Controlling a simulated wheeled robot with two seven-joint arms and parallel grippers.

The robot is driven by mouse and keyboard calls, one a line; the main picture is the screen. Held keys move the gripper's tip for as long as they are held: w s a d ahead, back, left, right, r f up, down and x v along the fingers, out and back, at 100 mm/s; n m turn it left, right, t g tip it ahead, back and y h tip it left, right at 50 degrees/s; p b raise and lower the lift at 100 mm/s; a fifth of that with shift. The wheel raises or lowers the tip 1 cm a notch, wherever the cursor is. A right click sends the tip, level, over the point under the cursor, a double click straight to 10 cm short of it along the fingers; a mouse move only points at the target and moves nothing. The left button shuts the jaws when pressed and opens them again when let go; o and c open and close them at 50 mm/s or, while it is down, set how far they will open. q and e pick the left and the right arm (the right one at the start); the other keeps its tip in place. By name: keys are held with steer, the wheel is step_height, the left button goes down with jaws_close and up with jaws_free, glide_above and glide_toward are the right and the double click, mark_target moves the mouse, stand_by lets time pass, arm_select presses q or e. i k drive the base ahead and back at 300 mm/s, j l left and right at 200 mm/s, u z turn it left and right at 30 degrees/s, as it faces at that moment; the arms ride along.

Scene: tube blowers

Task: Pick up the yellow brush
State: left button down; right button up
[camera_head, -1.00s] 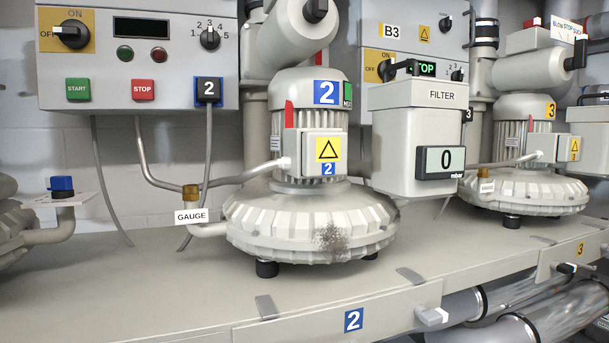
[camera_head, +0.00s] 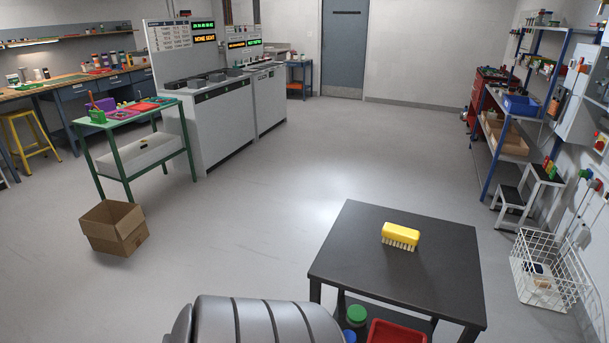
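A yellow brush (camera_head: 401,235) with pale bristles lies on the top of a dark square table (camera_head: 349,265), right of the middle of the head view. The brush sits bristles down with its yellow back up, and nothing touches it but the table. A grey ribbed part at the bottom edge, left of the table, appears to be one of my arm links. Neither of my grippers is in view.
A red tray (camera_head: 398,332) and a green-lidded container (camera_head: 356,315) stand under the tabletop. A white wire basket (camera_head: 548,272) and step stool (camera_head: 524,197) are at right. A cardboard box (camera_head: 113,228) and green-framed cart (camera_head: 135,151) stand left. The middle floor is clear.

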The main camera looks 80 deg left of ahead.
mark_target(406, 235)
steer(key=j+u, duration=0.15)
steer(key=u, duration=1.7)
steer(key=z, duration=3.45)
steer(key=u, duration=3.45)
steer(key=i+j+u, duration=0.2)
steer(key=u, duration=0.15)
